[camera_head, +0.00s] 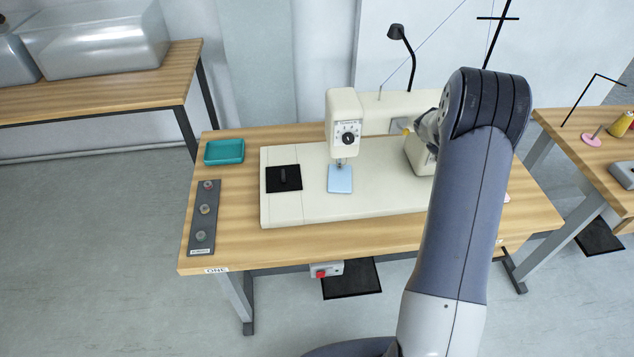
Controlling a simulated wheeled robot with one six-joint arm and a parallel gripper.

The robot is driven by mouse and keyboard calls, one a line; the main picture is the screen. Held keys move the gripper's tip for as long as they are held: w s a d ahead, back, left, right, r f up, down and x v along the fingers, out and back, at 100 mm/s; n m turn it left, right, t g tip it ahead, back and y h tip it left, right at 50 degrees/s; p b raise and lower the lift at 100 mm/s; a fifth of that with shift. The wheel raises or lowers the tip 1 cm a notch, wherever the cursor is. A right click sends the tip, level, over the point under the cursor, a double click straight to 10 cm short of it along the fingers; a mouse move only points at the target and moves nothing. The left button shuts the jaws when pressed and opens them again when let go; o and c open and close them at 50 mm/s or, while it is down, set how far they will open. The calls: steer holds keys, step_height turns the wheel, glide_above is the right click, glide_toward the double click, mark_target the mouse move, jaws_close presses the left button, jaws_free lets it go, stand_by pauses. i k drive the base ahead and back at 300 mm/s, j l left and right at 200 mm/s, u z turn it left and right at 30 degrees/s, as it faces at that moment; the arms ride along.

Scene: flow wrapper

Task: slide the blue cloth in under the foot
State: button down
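The blue cloth (340,182) lies flat on the cream machine bed, just below the sewing head. The foot (340,162) hangs under the head (345,110), at the cloth's far edge. I cannot tell whether the cloth's edge is under it or only beside it. My arm rises at the right and bends toward the machine. The end of my arm, with my gripper (415,130), is small and partly hidden beside the machine's arm, apart from the cloth. Its fingers cannot be made out.
A black square plate (284,178) lies left of the cloth on the bed (300,212). A teal tray (224,151) and a grey strip with several knobs (204,218) are at the table's left. A black lamp (405,50) stands behind the machine. The bed's front is clear.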

mark_target(339, 180)
steer(key=k+j+u, duration=0.1)
steer(key=j, duration=0.4)
steer(key=i+j+u, duration=0.1)
steer(key=j, duration=0.3)
steer(key=i+j+u, duration=0.1)
steer(key=j, duration=0.35)
steer(key=i+j+u, duration=0.1)
steer(key=j, duration=0.3)
steer(key=i+j+z, duration=0.1)
steer(key=i, duration=0.25)
steer(key=j, duration=0.1)
